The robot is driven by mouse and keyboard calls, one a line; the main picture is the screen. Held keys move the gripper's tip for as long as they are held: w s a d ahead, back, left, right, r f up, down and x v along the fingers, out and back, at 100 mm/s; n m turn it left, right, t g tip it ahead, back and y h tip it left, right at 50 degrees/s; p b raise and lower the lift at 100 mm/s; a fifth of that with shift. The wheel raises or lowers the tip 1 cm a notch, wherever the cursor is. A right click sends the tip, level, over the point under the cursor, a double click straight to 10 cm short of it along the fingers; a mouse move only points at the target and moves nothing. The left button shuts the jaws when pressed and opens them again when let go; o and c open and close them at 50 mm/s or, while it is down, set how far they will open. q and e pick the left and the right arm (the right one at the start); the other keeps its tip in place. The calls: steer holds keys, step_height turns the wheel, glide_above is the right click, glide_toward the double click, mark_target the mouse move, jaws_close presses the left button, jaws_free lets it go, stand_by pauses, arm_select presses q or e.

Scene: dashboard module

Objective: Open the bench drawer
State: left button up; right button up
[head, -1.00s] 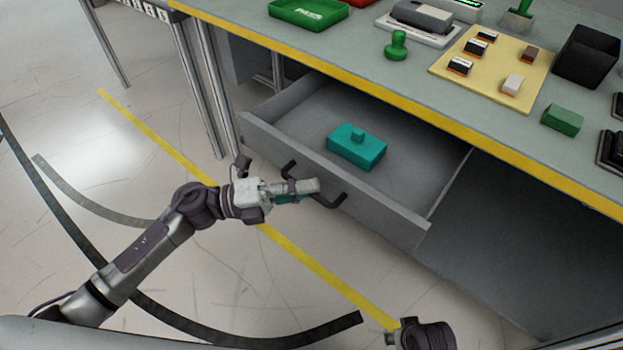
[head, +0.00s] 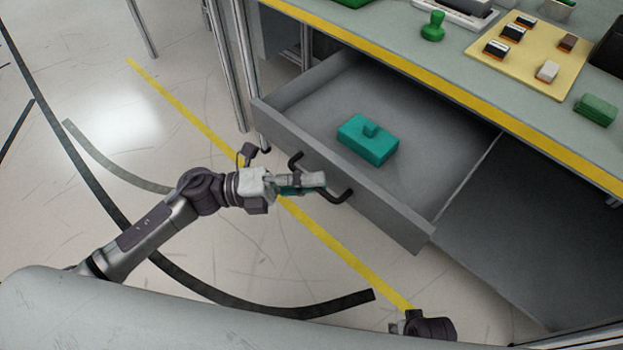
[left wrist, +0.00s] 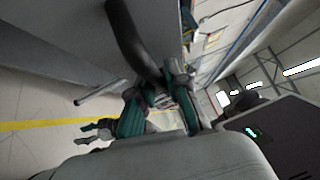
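The grey bench drawer (head: 340,180) stands well out from under the bench, its inside showing. Its black handle (head: 335,196) is on the front panel. My left gripper (head: 312,184) is at the handle, in front of the panel. In the left wrist view the dark handle (left wrist: 133,40) runs down between the teal-padded fingers (left wrist: 158,100), which are closed around it. The exact contact is partly hidden. Part of my right gripper (head: 402,326) shows at the bottom of the head view; its fingers are not clear.
The bench top (head: 400,45) holds a green stamp (head: 433,27), a yellow board (head: 545,72) with small blocks and a green block (head: 595,110). The floor before the drawer is clear.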

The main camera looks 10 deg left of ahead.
arm_select(q)
steer(key=shift+o, duration=1.4)
steer(key=shift+a, duration=0.1)
steer(key=v, duration=1.2)
